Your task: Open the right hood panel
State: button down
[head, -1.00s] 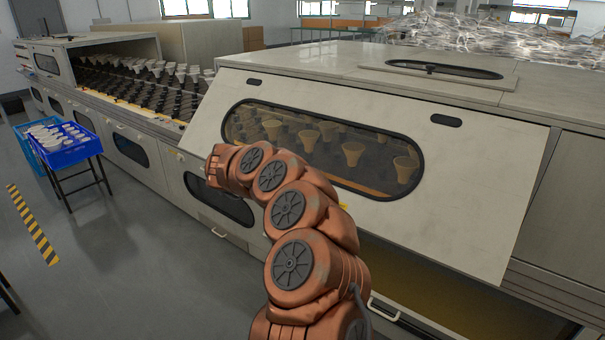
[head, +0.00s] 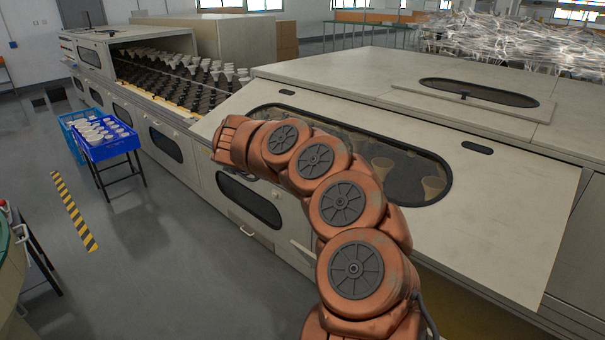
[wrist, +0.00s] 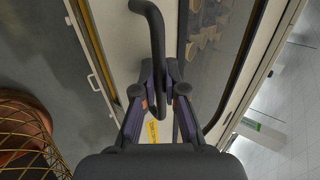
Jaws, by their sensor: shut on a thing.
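The right hood panel (head: 500,225) is a large sloped cream panel with a long dark window (head: 432,180). Its lower edge stands out from the machine body, with a yellowish gap below at the lower right. Pale bulbs show behind the glass. In the wrist view, my gripper (wrist: 165,100) is shut on a black bar handle (wrist: 156,40) beside the panel's window. In the head view, my orange arm crosses the window's left and middle parts, and the gripper and handle are hidden.
Left of the panel is an open bay with rows of bulbs (head: 180,80). A blue crate (head: 105,145) of white parts stands on a stand at the left. A round green-topped table edge (head: 12,250) is at lower left.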

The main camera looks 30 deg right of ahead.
jog(key=shift+a+r, duration=0.2)
jog(key=shift+r, duration=0.2)
jog(key=c, duration=1.2)
grip_release()
jog(key=v, duration=1.2)
